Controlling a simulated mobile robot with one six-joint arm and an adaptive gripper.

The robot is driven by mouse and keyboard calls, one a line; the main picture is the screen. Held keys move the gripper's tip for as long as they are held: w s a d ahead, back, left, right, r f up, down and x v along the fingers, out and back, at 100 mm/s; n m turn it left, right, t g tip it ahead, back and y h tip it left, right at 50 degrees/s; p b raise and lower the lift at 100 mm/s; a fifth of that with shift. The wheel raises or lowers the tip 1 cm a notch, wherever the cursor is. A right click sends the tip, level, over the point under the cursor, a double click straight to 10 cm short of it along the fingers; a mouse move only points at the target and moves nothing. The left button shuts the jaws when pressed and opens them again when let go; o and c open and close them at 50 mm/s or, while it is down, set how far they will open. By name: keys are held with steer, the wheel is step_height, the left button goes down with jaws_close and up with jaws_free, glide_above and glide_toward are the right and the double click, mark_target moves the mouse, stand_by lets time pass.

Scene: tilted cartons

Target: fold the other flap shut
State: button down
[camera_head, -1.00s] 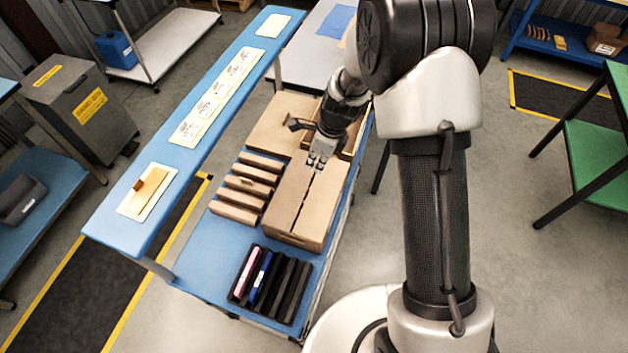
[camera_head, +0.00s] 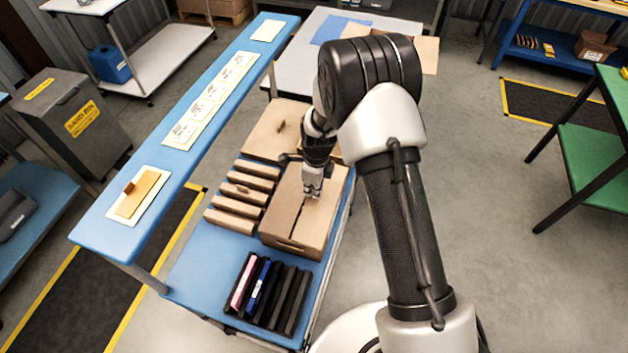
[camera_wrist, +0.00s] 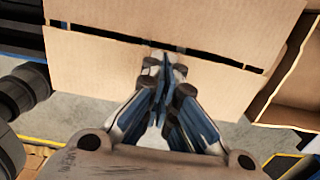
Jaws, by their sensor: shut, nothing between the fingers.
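The carton (camera_head: 298,240) stands on the blue table. Its two top flaps lie down, with a narrow dark gap between them; the left flap (camera_head: 287,200) and the right flap (camera_head: 325,213) both look about flat. In the wrist view the far flap (camera_wrist: 200,20) and the near flap (camera_wrist: 90,75) show the same dark slit. My gripper (camera_head: 311,196) is shut and empty, pointing down at the carton top near the slit. In the wrist view its fingertips (camera_wrist: 165,62) are over the near flap by the slit. I cannot tell whether they touch it.
Several flat brown boxes (camera_head: 247,193) lie left of the carton. A black rack (camera_head: 267,290) with pink and blue items stands in front. Another brown carton (camera_head: 275,128) is behind. A raised blue shelf (camera_head: 115,225) runs along the left.

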mark_target(312, 200)
steer(key=shift+f, duration=0.9)
steer(key=shift+a, duration=0.1)
steer(key=shift+a+f+b, duration=0.1)
steer(key=shift+f+b, duration=0.55)
steer(key=shift+f, duration=0.15)
steer(key=shift+s, duration=0.15)
steer(key=shift+r+p, duration=0.6)
steer(key=shift+r, duration=0.15)
steer(key=shift+w+r, duration=0.2)
steer(key=shift+r, duration=0.2)
step_height(312, 200, up, 11)
steer(key=shift+s+d, duration=0.2)
steer(key=shift+d, duration=0.05)
